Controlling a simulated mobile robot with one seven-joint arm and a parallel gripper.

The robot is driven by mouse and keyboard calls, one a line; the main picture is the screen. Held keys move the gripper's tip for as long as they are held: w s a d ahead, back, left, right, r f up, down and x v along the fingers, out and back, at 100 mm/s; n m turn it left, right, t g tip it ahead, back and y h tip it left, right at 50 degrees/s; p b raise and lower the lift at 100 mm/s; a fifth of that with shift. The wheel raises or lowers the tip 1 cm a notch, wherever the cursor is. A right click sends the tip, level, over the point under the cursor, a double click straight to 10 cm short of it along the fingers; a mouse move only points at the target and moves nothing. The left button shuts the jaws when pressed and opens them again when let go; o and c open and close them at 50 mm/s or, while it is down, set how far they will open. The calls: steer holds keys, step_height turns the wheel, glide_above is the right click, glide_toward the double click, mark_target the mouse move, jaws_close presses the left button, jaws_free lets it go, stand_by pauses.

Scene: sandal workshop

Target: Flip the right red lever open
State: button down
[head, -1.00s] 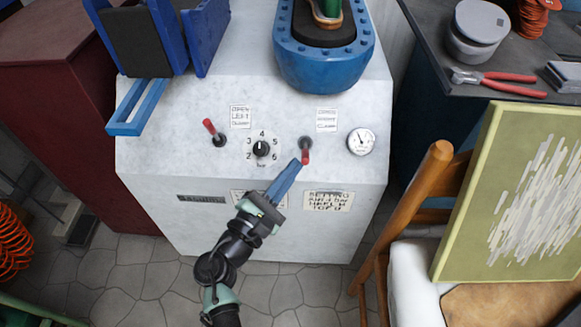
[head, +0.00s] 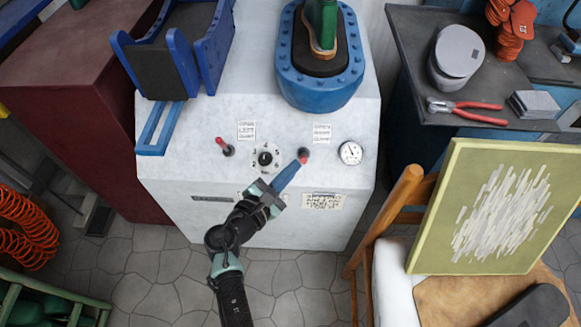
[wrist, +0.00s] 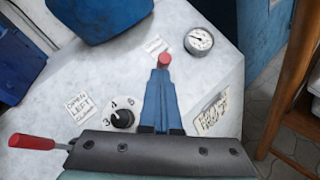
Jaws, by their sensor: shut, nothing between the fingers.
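The right red lever (head: 303,158) sits on the sloped panel of the white machine (head: 200,175), below a paper label reading open right clamp (head: 321,133). In the head view its red tip points down toward the front. In the wrist view the lever's red end (wrist: 164,60) shows just beyond my fingertips. My gripper (head: 297,165) has its blue fingers shut and empty, with the tips right at the red end. I cannot tell whether they touch it. The left red lever (head: 221,142) stands tilted up to the left and also shows in the wrist view (wrist: 32,142).
A black dial (head: 265,158) lies between the levers. A round gauge (head: 350,153) is to the right. A blue clamp base (head: 318,88) holding a sandal form stands behind. A wooden chair (head: 408,187) with a painting (head: 492,205) stands at the right front.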

steer(key=w+r+g+p, duration=0.1)
steer(key=p, duration=0.3)
steer(key=shift+r+n+g, duration=0.15)
steer(key=shift+n+g, duration=0.25)
steer(key=shift+r, duration=0.1)
steer(key=shift+r+p, duration=0.75)
steer(key=shift+p, duration=0.05)
